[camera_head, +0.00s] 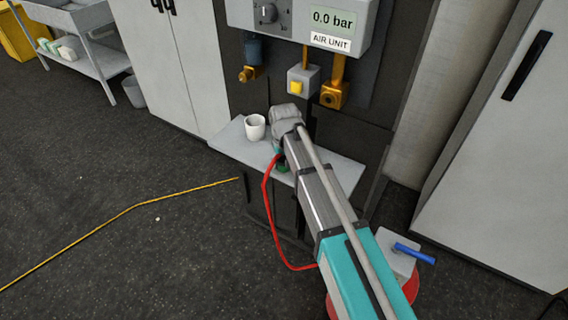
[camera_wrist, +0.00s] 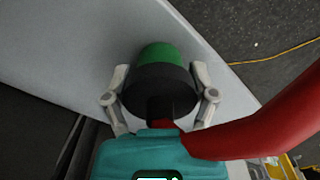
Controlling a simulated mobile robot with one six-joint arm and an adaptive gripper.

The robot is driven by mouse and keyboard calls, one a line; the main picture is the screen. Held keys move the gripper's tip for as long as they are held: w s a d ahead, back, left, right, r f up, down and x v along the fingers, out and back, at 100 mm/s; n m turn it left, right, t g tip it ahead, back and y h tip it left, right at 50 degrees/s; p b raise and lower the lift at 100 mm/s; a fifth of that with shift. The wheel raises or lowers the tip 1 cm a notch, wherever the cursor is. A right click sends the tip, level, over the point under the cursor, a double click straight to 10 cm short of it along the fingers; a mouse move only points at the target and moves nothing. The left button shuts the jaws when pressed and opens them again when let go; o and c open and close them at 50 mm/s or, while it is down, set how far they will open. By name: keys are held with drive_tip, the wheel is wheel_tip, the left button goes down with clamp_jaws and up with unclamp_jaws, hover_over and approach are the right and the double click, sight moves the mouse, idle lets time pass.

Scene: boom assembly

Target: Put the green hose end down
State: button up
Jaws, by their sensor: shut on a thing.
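The green hose end (camera_wrist: 160,54), with a black collar, sits between the two fingers of my gripper (camera_wrist: 159,76) in the wrist view. My gripper is shut on it. The green hose end also shows as a small patch in the head view (camera_head: 283,165), just over the pale shelf (camera_head: 342,172) under the air unit. My arm hides most of the gripper there. The red hose (camera_head: 266,205) hangs down in a loop in front of the shelf and crosses the right of the wrist view (camera_wrist: 270,127). I cannot tell whether the hose end touches the shelf.
A white cup (camera_head: 255,127) stands on the shelf, left of my arm. The air unit (camera_head: 330,22) reads 0.0 bar, with brass fittings (camera_head: 333,95) and a yellow button (camera_head: 296,87) below it. A box with a blue lever (camera_head: 414,253) is at right. The shelf's right part is clear.

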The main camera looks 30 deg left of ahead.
drive_tip(key=shift+f, duration=0.1)
drive_tip(key=o, duration=1.2)
wheel_tip(320, 180, up, 12)
drive_tip(key=p, duration=1.2)
idle(0.6)
